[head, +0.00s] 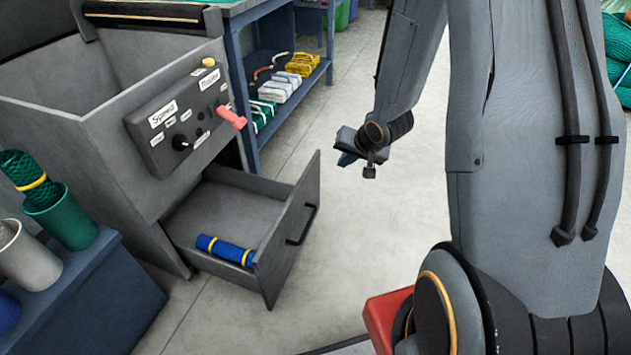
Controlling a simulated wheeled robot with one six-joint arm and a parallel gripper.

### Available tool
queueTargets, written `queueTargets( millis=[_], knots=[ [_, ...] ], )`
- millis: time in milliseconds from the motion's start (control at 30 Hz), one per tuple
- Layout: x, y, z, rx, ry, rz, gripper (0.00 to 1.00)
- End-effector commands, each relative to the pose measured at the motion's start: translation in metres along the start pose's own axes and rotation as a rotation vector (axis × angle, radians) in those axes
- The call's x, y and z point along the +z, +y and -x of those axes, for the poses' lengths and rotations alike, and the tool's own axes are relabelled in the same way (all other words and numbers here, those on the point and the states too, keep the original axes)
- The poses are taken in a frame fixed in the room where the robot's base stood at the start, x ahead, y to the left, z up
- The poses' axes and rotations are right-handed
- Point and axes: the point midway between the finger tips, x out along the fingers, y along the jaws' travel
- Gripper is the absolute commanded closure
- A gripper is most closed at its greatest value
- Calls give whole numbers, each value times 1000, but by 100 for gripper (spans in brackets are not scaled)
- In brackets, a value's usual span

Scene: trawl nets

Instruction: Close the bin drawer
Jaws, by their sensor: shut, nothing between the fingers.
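The grey bin drawer (312,193) stands pulled out from the base of a grey cabinet (95,117), in the head view left of centre. Its front panel carries a dark bar handle (303,226) on the outer side. A blue roll with yellow bands (225,250) lies inside the drawer near its front. My gripper (350,160) is shut and empty. It hangs in the air to the right of the drawer front in the picture, apart from the panel and handle. The fingertips are small and partly hard to make out.
A control panel with knobs and a red lever (232,117) is above the drawer. A blue shelf (275,100) with bundled nets stands behind. A blue stand (75,300) holding a green cup (72,222) and a grey cup (25,262) is at left. Floor right of the drawer is clear.

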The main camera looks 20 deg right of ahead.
Motion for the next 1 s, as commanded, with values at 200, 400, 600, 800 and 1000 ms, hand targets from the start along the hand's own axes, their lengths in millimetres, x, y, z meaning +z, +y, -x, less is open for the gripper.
queueTargets(
  millis=[200,400,600,800,1000],
  knots=[
    [4,3,-35,-61,12,-51,100],
    [5,2,-55,-67,11,-55,100],
    [5,0,-94,-66,10,-54,100],
    [4,-3,-132,-66,11,-53,100],
    [2,-27,-146,-67,13,-51,100]
  ],
)
